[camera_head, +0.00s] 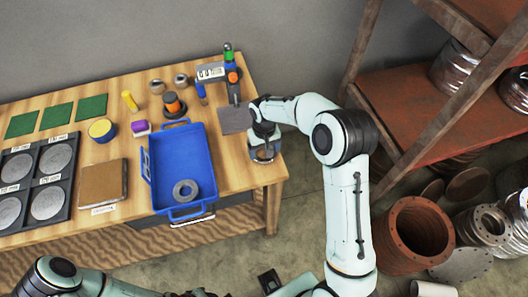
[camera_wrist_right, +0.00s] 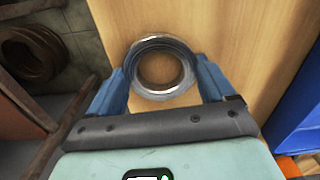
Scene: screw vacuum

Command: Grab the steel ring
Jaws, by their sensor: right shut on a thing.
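A shiny steel ring (camera_wrist_right: 163,94) sits between the two blue fingers of my right gripper (camera_wrist_right: 163,78) in the right wrist view, with wooden tabletop showing through its hole. The fingers are shut on its sides. In the head view my right gripper (camera_head: 263,150) points down at the table's right end, and the ring is mostly hidden there. Whether the ring touches the table or is just above it, I cannot tell. Another grey ring (camera_head: 175,191) lies in the blue tray (camera_head: 178,152).
Two small metal rings (camera_head: 157,81) stand at the back of the table (camera_head: 121,167). A grey pad (camera_head: 234,121) and an upright tool station (camera_head: 232,76) are left of the right gripper. A rusty shelf (camera_head: 420,105) with metal parts stands to the right.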

